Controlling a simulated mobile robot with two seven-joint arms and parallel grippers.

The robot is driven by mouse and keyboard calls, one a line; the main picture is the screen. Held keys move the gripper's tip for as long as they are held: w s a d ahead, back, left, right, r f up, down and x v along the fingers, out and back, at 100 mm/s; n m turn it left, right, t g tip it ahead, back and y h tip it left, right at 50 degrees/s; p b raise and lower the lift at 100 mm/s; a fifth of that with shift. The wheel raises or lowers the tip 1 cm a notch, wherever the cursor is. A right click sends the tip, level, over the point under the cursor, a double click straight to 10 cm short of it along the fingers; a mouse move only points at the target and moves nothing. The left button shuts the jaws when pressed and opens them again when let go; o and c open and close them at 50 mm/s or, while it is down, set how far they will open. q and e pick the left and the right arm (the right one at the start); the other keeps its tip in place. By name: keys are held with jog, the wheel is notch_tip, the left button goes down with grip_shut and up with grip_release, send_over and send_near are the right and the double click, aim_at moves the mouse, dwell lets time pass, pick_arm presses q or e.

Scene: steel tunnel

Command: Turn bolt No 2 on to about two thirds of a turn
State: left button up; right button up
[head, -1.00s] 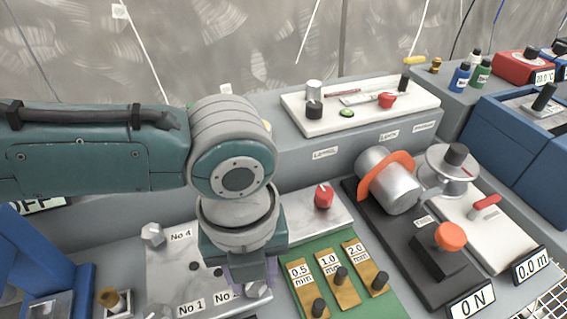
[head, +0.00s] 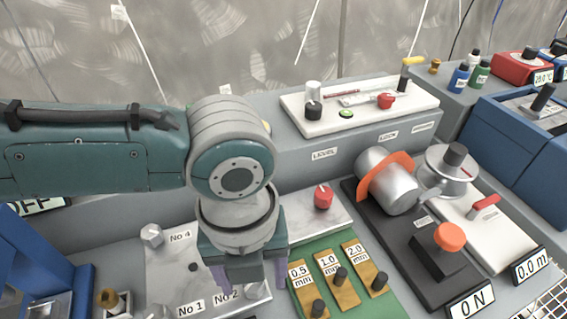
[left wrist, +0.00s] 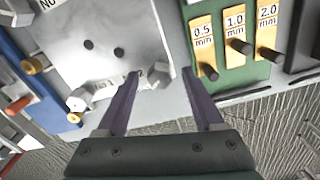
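The light metal bolt plate (head: 172,274) lies at the lower left of the head view, with labels No 1, No 2 (head: 226,294) and No 4. Bolt No 2 (head: 257,291) is a grey head by its label at the plate's right side, partly hidden under my left gripper. My left gripper (head: 249,282) points down over that bolt with its purple fingers spread. In the left wrist view the gripper (left wrist: 160,73) is open, with the plate's corner (left wrist: 148,35) beyond it. Contact with the bolt cannot be made out. My right gripper is not in view.
Bolt No 4 (head: 151,235) stands at the plate's far left. A green panel (head: 300,259) with brass thickness gauges is close to the right, and a red knob (head: 323,196) is behind. A black base with an orange button (head: 449,237) is farther right.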

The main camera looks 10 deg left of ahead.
pick_arm(q)
notch_tip(320, 180, up, 10)
jog(key=p, duration=0.1)
dwell(0.5)
jog(key=shift+p, duration=0.3)
